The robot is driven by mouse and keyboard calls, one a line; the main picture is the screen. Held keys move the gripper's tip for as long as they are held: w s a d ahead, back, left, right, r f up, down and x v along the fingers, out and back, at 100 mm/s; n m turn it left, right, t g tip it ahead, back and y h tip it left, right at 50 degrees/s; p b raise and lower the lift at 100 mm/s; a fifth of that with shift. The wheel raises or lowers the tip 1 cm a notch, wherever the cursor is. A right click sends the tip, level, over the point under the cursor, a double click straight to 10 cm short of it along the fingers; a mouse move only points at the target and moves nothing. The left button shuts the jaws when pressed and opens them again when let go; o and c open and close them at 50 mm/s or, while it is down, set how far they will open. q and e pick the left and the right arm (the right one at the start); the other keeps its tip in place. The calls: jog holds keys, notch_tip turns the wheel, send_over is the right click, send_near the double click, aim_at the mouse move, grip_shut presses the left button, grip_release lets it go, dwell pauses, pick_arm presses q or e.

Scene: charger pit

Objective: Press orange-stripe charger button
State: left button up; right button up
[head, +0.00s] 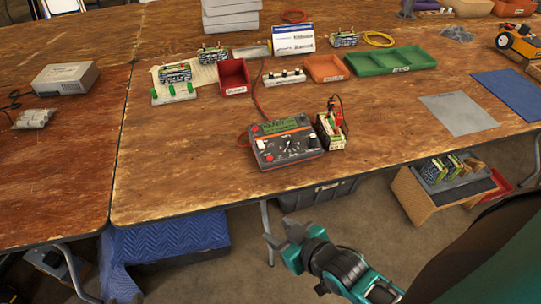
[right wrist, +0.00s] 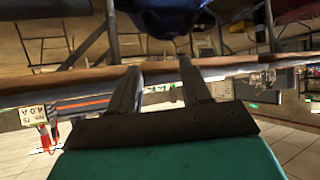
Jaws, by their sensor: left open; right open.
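The orange-stripe charger (head: 285,143) is a grey box with a green display, a dial and an orange stripe. It sits near the front edge of the wooden table.
A battery pack (head: 331,133) with red clips stands right of the charger. A red bin (head: 234,77), orange tray (head: 325,69) and green tray (head: 385,61) sit behind. Table around the charger's front and left is clear. A cardboard box (head: 425,205) stands below, right.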

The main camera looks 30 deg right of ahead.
grip_shut()
dwell(1.5)
